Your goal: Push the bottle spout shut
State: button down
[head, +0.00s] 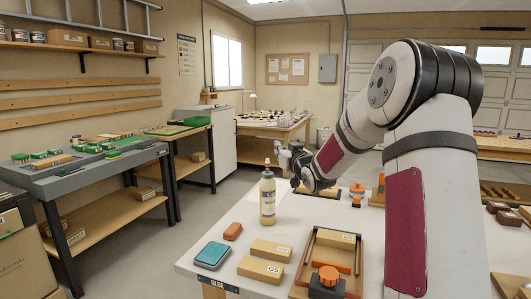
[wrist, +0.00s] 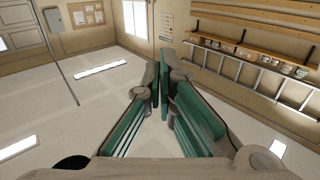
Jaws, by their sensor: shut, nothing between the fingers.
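The glue bottle (head: 267,198) stands upright on the white bench, with a cream body, a printed label and a narrow orange-tipped spout (head: 267,163) on top. Whether the spout is open or shut is too small to tell. My gripper (head: 279,148) is up beside the spout, just right of it and a little higher in the head view; I cannot tell whether they touch. In the wrist view my gripper (wrist: 161,80) has its green-padded fingers together with nothing between them. The bottle does not show in the wrist view.
More orange pieces (head: 357,188) lie behind. Bare bench surrounds the bottle's left and front.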

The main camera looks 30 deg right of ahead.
send_over(268, 162)
jog(key=shift+w+d+r+b, duration=0.1)
jog(key=shift+w+d+b, duration=0.25)
jog(key=shift+d, duration=0.05)
jog(key=f, duration=0.1)
jog(key=s+f, duration=0.1)
jog(key=f, duration=0.1)
jog(key=shift+a, duration=0.1)
jog(key=shift+s+f, duration=0.2)
jog(key=shift+f, duration=0.2)
jog(key=shift+f, duration=0.1)
